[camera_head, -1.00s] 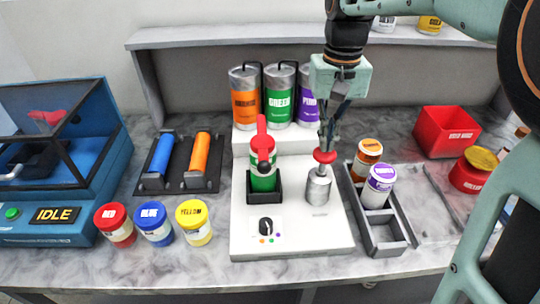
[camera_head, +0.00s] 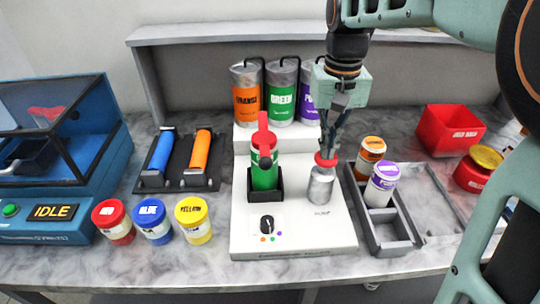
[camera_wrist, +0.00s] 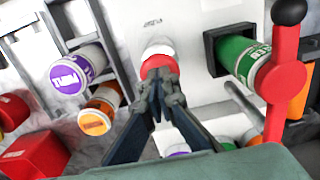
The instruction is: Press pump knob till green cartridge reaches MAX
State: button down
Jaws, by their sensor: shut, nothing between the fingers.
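The pump is a silver cylinder (camera_head: 320,188) with a red knob (camera_head: 326,160) on top, at the right of the white base (camera_head: 290,236). My gripper (camera_head: 328,148) is shut with nothing between its fingers. Its tips are on or just over the knob; the wrist view shows them over the red knob (camera_wrist: 159,62). The green cartridge (camera_head: 264,172) stands upright in a black holder left of the pump, with a red part on top. It also shows in the wrist view (camera_wrist: 236,56). I cannot read a MAX mark on it.
Orange (camera_head: 370,152) and purple (camera_head: 384,176) cartridges stand in a grey rack right of the pump. Tall orange (camera_head: 246,100) and green (camera_head: 281,100) canisters stand behind. Red, blue and yellow jars (camera_head: 194,220) are at left. A dial (camera_head: 267,222) is at the front of the base.

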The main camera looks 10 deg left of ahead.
jog(key=shift+r+p, duration=1.8)
jog(key=shift+r, duration=0.2)
jog(key=shift+r, duration=0.1)
notch_tip(320, 180, up, 6)
jog(key=p, duration=0.5)
